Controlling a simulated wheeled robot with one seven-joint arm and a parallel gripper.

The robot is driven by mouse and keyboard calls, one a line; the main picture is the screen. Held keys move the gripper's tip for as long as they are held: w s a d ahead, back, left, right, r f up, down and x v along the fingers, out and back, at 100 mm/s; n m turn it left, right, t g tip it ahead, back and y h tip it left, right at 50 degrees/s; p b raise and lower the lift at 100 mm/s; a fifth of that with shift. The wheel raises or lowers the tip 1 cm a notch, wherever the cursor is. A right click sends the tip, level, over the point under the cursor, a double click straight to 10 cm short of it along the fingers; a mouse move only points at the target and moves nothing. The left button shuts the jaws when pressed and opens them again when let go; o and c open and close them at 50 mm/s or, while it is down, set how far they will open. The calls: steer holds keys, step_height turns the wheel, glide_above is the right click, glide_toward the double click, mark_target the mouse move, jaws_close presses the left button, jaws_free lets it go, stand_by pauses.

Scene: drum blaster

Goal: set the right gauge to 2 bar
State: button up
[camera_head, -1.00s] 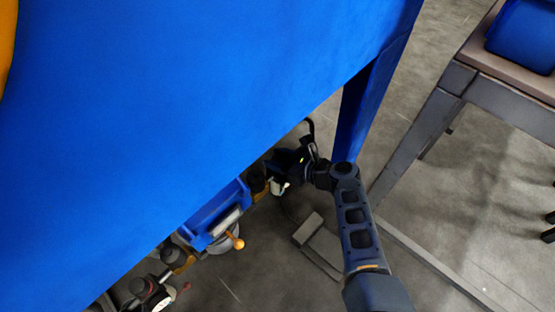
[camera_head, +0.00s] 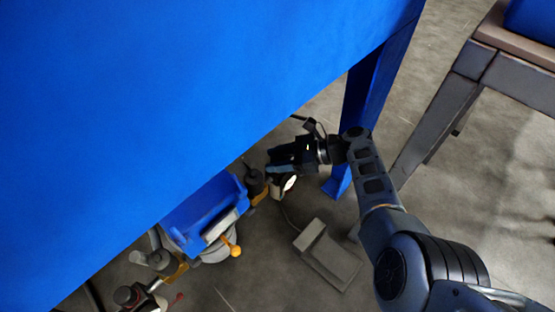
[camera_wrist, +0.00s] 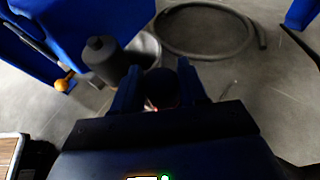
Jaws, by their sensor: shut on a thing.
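The right gauge (camera_head: 290,183) shows a small pale round face just under my gripper, at the right end of the blue machine; its needle and marks are too small to read. My gripper (camera_head: 274,172) is at the regulator beside this gauge. In the wrist view, my gripper's two dark blue fingers (camera_wrist: 160,90) stand on either side of a dark round knob (camera_wrist: 162,82) and are shut on it. The fingers and wrist body hide much of the regulator, and the gauge face cannot be made out in the wrist view.
The blue machine (camera_head: 205,210) has an orange-tipped lever (camera_head: 236,251). Another dark regulator with a gauge stands at lower left. A large blue panel (camera_head: 150,100) overhangs it. A blue leg (camera_head: 365,120) stands behind my arm. A grey pedal (camera_head: 325,255) lies on the floor. A hose (camera_wrist: 200,55) curls ahead.

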stand_by(0.3)
steer(key=o, duration=1)
